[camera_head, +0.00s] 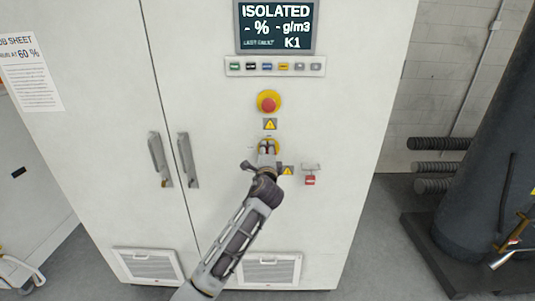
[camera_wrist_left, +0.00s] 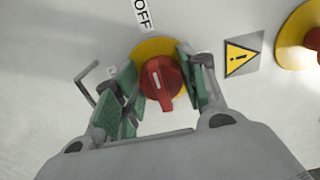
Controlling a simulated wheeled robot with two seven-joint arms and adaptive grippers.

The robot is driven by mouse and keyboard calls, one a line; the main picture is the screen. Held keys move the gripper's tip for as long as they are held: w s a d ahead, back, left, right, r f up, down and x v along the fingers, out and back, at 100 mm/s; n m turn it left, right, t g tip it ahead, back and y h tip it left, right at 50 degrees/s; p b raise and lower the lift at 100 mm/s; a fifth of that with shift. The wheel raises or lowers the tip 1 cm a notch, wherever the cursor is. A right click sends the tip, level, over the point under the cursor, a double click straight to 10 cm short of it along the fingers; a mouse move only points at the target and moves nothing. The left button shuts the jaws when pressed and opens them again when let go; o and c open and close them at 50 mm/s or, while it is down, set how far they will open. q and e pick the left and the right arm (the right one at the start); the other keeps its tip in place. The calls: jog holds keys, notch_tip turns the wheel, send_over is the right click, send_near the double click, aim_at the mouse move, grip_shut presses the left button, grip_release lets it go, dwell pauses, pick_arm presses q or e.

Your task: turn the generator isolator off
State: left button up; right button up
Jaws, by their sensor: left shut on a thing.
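The generator isolator is a red knob (camera_wrist_left: 162,84) on a yellow plate in the left wrist view. A white mark on the knob points roughly towards the OFF label (camera_wrist_left: 143,12). In the head view, the yellow plate (camera_head: 268,142) shows just above my left gripper (camera_head: 267,154), which hides most of the knob. My left gripper has its green-padded fingers (camera_wrist_left: 160,90) on either side of the knob and is shut on it. The cabinet display (camera_head: 276,27) reads ISOLATED, with dashes for values and K1 as last fault. My right gripper is not in view.
A red emergency-stop button (camera_head: 268,102) sits above the isolator, with a warning label (camera_head: 270,124) between. A red padlock (camera_head: 310,180) hangs right of the isolator. Door handles (camera_head: 187,160) are to the left. A dark tank (camera_head: 480,170) stands at the right.

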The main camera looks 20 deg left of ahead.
pick_arm(q)
jog(key=o, duration=1)
jog(key=shift+s, duration=0.1)
jog(key=shift+v, duration=5.95)
